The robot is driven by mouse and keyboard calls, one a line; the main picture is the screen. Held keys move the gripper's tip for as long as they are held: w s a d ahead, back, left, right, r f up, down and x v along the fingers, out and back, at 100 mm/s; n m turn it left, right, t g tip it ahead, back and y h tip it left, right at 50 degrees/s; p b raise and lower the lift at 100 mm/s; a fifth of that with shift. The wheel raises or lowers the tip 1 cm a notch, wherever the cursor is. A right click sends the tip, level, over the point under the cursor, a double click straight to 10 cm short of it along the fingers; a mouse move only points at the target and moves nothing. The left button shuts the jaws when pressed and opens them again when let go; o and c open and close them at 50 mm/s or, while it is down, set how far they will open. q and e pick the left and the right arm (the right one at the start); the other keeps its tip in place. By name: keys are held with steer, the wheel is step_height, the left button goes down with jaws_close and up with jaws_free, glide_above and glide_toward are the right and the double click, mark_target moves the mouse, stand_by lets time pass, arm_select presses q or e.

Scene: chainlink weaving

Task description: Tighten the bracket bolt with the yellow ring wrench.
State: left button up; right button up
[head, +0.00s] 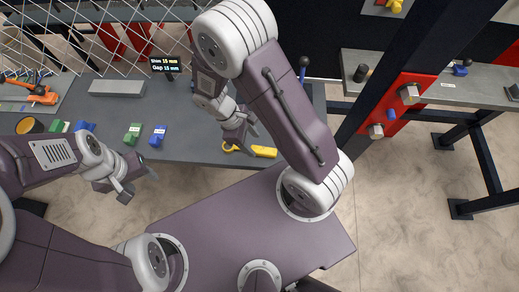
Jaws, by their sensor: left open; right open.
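The yellow ring wrench (265,152) lies near the front edge of the grey table, its ring end to the left. My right gripper (249,140) is open just above the wrench, its fingers covering part of it; I cannot tell if they touch it. The red bracket (396,112) is on the dark post at the right, with a grey hex bolt (409,94) at its upper right and another bolt (376,131) lower down. My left gripper (139,185) is open and empty, in front of the table at the left.
Green and blue blocks (158,135) and a grey bar (117,87) lie on the grey table (190,148). A small display (164,64) stands behind them, near the chainlink mesh (60,18). A second bench (440,92) is at the right, beyond the post.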

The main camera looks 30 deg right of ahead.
mark_target(259, 149)
steer(key=x, duration=0.4)
steer(key=shift+w+d+f+p, duration=0.2)
steer(key=shift+f+p, duration=0.1)
steer(key=shift+f, duration=0.3)
jaws_close()
steer(key=shift+r, duration=0.15)
